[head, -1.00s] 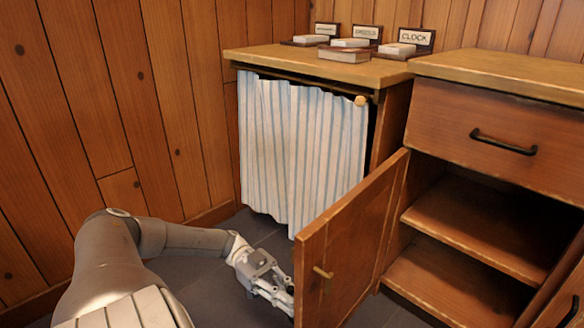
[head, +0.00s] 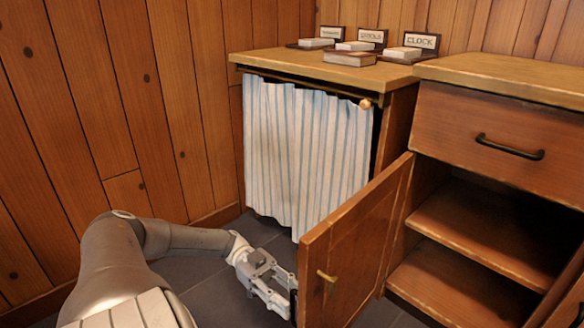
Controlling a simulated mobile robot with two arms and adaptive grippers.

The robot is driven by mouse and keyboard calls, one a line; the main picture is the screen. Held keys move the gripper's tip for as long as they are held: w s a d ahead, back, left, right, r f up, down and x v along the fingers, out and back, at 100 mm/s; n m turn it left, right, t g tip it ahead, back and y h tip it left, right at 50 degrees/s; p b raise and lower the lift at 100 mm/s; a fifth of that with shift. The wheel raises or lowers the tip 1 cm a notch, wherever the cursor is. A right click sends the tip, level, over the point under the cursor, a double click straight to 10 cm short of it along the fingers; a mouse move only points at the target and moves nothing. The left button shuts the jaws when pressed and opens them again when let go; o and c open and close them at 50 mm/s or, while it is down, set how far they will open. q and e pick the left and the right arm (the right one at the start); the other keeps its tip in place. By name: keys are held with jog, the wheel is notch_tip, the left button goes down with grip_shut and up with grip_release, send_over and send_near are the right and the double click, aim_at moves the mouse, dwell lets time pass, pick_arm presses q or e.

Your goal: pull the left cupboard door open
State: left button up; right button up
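The left cupboard door (head: 355,245) stands swung well out from the right-hand cabinet, with its free edge toward me. A small brass knob (head: 326,276) is on its visible face. My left gripper (head: 284,292) is low beside the door's free edge, on the curtain side, away from the knob. Its fingers look spread with a gap between them and nothing held. The fingertips are close to the door edge; whether they touch it I cannot tell. My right gripper is not in view.
The open cupboard shows bare shelves (head: 480,232) under a drawer with a black handle (head: 510,147). A striped curtain (head: 305,150) hangs left of the door under a counter (head: 300,67) holding labelled stands and boxes. Plank wall (head: 110,110) bounds the left; dark floor tiles are clear.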

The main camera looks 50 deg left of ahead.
pick_arm(q)
jog(key=a, duration=0.6)
jog(key=shift+s, duration=0.4)
